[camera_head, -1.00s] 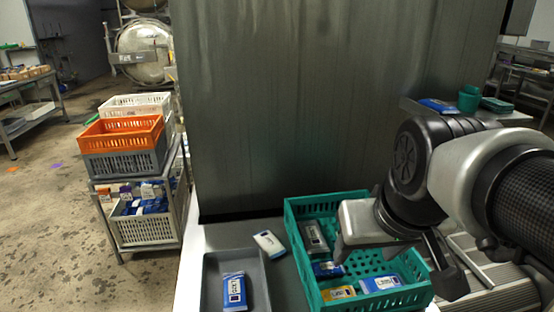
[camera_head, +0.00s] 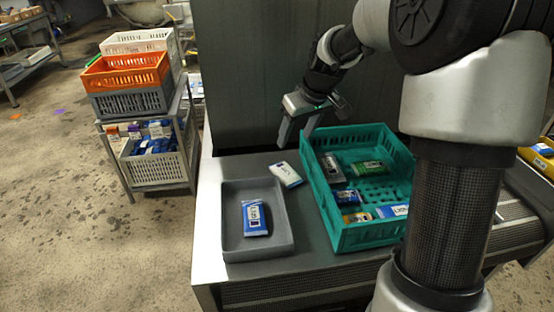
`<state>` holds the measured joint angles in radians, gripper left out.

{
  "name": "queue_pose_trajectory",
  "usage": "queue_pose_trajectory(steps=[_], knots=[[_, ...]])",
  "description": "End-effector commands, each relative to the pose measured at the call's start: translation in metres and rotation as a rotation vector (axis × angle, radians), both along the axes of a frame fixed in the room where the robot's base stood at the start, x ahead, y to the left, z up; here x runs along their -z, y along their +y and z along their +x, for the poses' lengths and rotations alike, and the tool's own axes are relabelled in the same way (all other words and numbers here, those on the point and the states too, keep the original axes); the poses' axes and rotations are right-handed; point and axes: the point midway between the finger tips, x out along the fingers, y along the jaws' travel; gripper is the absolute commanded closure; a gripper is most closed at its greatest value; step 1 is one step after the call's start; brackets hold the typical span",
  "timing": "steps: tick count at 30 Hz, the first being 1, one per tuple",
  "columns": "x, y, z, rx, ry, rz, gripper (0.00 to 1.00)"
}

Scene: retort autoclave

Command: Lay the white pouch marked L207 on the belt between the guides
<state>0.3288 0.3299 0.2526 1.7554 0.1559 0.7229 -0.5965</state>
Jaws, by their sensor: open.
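A white pouch (camera_head: 286,174) with a dark printed mark lies flat on the grey table, between the grey tray and the green crate; its code is too small to read. My gripper (camera_head: 297,135) is open and empty, fingers pointing down, above and slightly behind this pouch. It is apart from the pouch, near the crate's back left corner. A ridged grey surface, which looks like the belt (camera_head: 517,222), shows at the right, partly hidden behind my arm. I cannot make out the guides.
A green crate (camera_head: 345,236) holds several pouches in blue, green, dark, yellow and white. A grey tray (camera_head: 285,220) holds a blue and white pouch (camera_head: 255,217). A tall dark panel (camera_head: 245,80) stands behind the table. Stacked crates (camera_head: 125,72) stand on a rack at left.

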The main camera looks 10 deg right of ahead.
Motion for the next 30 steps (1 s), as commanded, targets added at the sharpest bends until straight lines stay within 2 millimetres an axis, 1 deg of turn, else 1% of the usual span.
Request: queue_pose_trajectory(steps=[1, 12, 16, 23, 25, 30], knots=[[0.010, 0.002, 0.002, -0.001, 0.003, 0.002, 0.44], [0.083, 0.013, 0.029, 0.000, 0.005, 0.001, 0.44], [0.100, 0.016, 0.036, 0.001, 0.003, 0.000, 0.44], [0.111, 0.017, 0.041, 0.001, 0.001, 0.000, 0.44], [0.117, 0.017, 0.042, 0.001, 0.002, 0.000, 0.44], [0.142, 0.018, 0.049, 0.000, 0.004, 0.001, 0.44]])
